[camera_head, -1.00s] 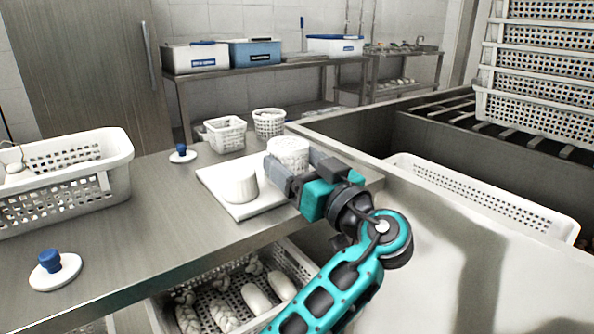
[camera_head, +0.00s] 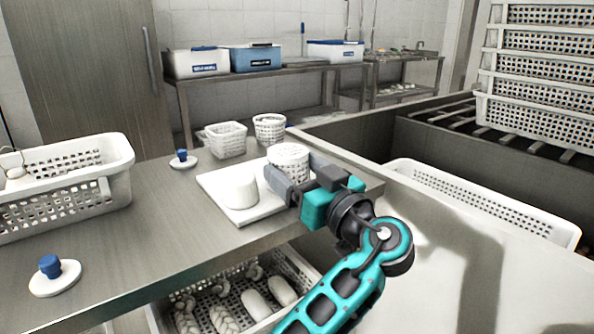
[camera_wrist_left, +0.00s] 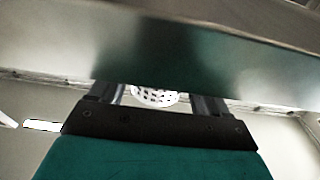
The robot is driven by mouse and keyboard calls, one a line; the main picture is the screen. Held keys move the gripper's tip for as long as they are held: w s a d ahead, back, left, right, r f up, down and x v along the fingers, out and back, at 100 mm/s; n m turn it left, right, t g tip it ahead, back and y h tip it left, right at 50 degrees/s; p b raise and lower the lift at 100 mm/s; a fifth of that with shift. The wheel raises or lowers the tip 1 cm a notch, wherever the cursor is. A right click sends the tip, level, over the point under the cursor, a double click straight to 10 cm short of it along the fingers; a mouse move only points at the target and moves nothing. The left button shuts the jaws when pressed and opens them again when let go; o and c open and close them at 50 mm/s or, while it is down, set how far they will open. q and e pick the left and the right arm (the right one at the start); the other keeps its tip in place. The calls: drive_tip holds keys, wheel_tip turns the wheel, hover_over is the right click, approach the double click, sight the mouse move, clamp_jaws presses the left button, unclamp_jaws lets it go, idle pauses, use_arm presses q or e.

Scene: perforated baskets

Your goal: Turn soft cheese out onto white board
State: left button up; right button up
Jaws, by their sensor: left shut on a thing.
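A white board (camera_head: 219,183) lies on the steel table. A smooth white round cheese (camera_head: 240,191) sits on its left part. My left gripper (camera_head: 291,168) is shut on a white perforated round basket (camera_head: 287,156), at the board's right far side. I cannot tell whether the basket touches the board or hangs just above it. Its inside is not visible. In the left wrist view the basket (camera_wrist_left: 155,95) shows between the two fingers, partly hidden. My right gripper is in no view.
Two small white baskets stand behind the board, one squarish (camera_head: 226,140), one round (camera_head: 270,128). White discs with blue knobs (camera_head: 184,159) (camera_head: 54,276) and a large white crate (camera_head: 65,190) lie left. A crate of cheeses (camera_head: 313,267) is below. A steel basin (camera_head: 340,140) borders the right.

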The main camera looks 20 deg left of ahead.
sight(297, 155)
use_arm(q)
drive_tip(key=shift+r, duration=0.25)
drive_tip(key=shift+r+p, duration=0.4)
drive_tip(key=shift+r, duration=0.8)
drive_tip(key=shift+r, duration=0.1)
drive_tip(key=shift+r, duration=0.1)
idle(0.4)
drive_tip(key=shift+r+p, duration=0.85)
drive_tip(key=shift+r, duration=1.1)
drive_tip(key=shift+f, duration=0.1)
